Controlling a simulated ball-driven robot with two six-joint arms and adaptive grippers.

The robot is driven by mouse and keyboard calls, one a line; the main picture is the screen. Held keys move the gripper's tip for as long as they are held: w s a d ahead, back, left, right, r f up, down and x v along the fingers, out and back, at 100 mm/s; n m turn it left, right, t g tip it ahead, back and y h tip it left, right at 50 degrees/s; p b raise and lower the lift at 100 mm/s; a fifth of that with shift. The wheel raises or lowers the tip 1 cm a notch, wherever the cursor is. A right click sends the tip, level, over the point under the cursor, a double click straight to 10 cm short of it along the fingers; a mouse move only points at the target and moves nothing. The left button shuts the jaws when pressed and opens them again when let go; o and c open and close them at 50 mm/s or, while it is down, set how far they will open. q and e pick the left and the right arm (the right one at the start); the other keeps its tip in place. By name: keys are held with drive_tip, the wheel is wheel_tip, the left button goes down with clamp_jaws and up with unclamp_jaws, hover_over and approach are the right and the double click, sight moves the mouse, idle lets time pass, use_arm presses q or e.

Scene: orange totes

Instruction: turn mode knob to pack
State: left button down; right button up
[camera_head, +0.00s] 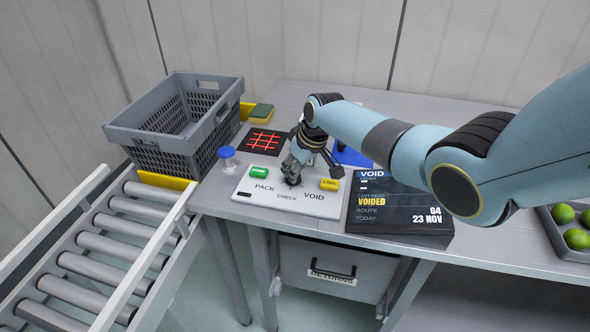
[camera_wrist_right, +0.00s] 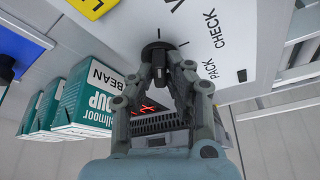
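The white control panel (camera_head: 277,190) lies on the bench, printed PACK at left, CHECK at front and VOID at right. The mode knob is mostly hidden by my right gripper (camera_head: 294,172) in the head view. In the right wrist view the black knob (camera_wrist_right: 159,48) sits on the panel (camera_wrist_right: 222,45), and my right gripper (camera_wrist_right: 159,72) has its fingertips closed in on either side of its raised grip. Where the knob points is not clear. The dark display (camera_head: 400,207) beside the panel reads VOID and VOIDED. My left gripper is not in view.
A grey crate (camera_head: 152,136) stands beyond the roller conveyor (camera_head: 112,246) at left. A blue-capped container (camera_head: 227,157) stands beside the panel. A yellow block (camera_head: 329,184) is on the panel. Teal soup cartons (camera_wrist_right: 83,96) show in the wrist view. A tray (camera_head: 552,222) holds green fruit at right.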

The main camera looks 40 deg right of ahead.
clamp_jaws()
